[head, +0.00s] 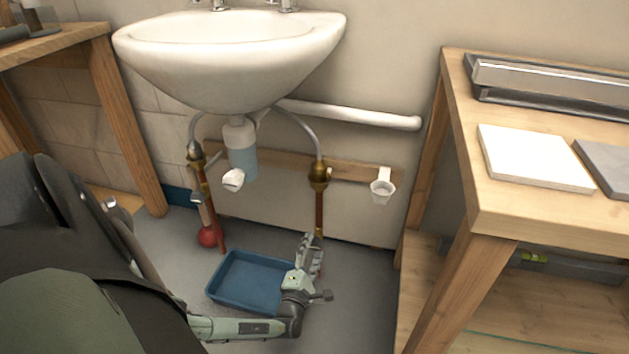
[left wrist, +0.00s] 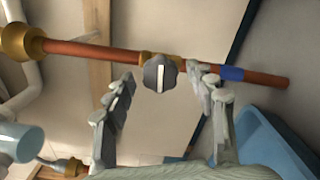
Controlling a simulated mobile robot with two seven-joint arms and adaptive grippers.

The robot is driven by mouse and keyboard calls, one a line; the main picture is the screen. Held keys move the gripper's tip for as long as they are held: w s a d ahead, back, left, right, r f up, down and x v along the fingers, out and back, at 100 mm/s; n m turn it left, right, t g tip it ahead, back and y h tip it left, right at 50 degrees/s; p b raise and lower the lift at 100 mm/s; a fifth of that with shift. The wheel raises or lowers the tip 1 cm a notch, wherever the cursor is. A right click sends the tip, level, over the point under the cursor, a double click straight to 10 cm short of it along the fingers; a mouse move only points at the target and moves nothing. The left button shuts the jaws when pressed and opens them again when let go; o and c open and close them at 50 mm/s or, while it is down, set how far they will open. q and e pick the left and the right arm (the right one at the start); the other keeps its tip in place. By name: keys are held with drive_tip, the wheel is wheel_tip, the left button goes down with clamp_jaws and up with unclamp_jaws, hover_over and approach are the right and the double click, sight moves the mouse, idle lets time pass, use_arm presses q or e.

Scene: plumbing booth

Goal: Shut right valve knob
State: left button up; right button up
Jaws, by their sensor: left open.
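The right valve knob (left wrist: 160,74) is dark grey with a pale stripe, on a brass body on the right copper pipe (head: 319,208). The pipe also crosses the left wrist view (left wrist: 100,50). My left gripper (head: 311,252) is low beside this pipe in the head view and hides the knob there. In the left wrist view my left gripper (left wrist: 163,100) is open, with the knob between the lines of its fingers, near the tips. No grip on the knob shows. My right gripper is not in view.
A blue tray (head: 229,292) lies on the floor beside my left gripper. The sink (head: 230,60) and its white trap (head: 240,135) are above. A plunger with a red cup (head: 208,237) stands left. A wooden workbench (head: 480,205) stands right.

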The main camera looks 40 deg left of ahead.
use_arm(q)
drive_tip(key=v, duration=0.9)
drive_tip(key=shift+s+d, duration=0.15)
drive_tip(key=shift+s, duration=0.15)
